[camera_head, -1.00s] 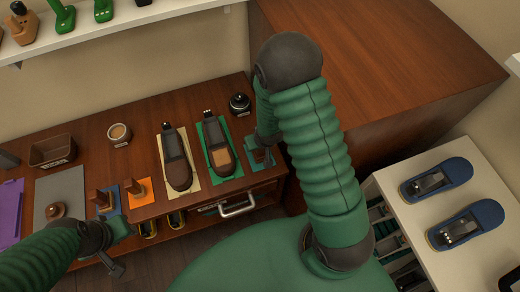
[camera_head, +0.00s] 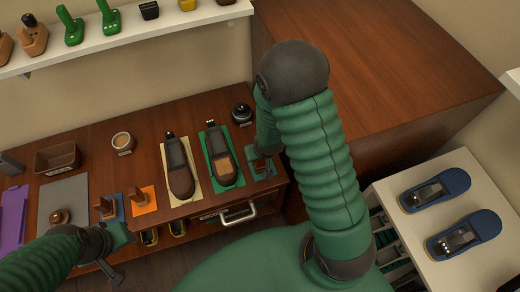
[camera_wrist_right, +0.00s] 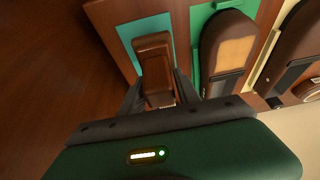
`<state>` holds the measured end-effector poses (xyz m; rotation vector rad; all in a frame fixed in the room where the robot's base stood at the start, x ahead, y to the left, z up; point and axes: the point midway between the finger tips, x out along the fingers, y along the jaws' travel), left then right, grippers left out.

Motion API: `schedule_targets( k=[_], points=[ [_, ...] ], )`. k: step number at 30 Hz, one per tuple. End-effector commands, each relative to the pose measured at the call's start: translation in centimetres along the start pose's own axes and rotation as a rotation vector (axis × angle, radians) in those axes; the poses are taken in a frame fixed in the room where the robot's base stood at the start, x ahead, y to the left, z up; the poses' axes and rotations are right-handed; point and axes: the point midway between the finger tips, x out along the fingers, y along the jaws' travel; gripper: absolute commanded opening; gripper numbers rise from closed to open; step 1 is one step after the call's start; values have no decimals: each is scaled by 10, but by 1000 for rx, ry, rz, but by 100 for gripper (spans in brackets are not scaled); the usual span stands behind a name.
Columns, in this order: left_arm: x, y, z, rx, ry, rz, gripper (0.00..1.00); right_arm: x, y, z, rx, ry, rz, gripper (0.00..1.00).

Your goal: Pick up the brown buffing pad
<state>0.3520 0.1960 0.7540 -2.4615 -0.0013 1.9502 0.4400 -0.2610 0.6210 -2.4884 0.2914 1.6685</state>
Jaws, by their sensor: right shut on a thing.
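The brown buffing pad (camera_wrist_right: 154,62), a block with a raised grip, sits between the two fingers of my right gripper (camera_wrist_right: 160,88) in the right wrist view. The gripper is shut on it. The pad is over a teal mat (camera_wrist_right: 128,36); whether it touches the mat I cannot tell. In the head view my right arm covers most of the gripper, and only a little brown (camera_head: 259,165) shows over the teal mat. My left gripper (camera_head: 122,236) is at the lower left, by the bench's front edge; its fingers are too unclear to judge.
A long tool with a tan pad lies on the green mat (camera_head: 237,172) beside the teal mat, another on a cream mat (camera_head: 170,160). Brown-handled items stand on orange (camera_head: 150,206) and blue mats. A tall wooden cabinet (camera_head: 380,70) is close right; blue tools lie on a white unit (camera_head: 400,232).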

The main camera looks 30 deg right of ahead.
Motion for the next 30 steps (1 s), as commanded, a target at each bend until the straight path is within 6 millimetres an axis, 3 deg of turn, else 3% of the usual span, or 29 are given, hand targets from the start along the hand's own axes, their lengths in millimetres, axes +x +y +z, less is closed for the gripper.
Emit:
schedule_targets(
  k=[7,9,15,21,29,30],
  points=[
    [-12,0,-2,0,-1,0,36,-31,-34,50,-7,-1,0,0],
    [-44,0,-10,0,-1,0,36,-47,-41,60,-5,-7,1,0],
    [-82,0,-19,0,0,0,36,-57,-56,86,-3,-3,2,0],
    [-91,0,-21,0,-1,0,36,-60,-69,105,0,2,2,0],
    [-90,0,-21,0,-1,0,36,-58,-70,107,2,3,2,0],
    [-90,0,-21,0,-1,0,36,-58,-70,107,2,3,1,34]
  ],
)
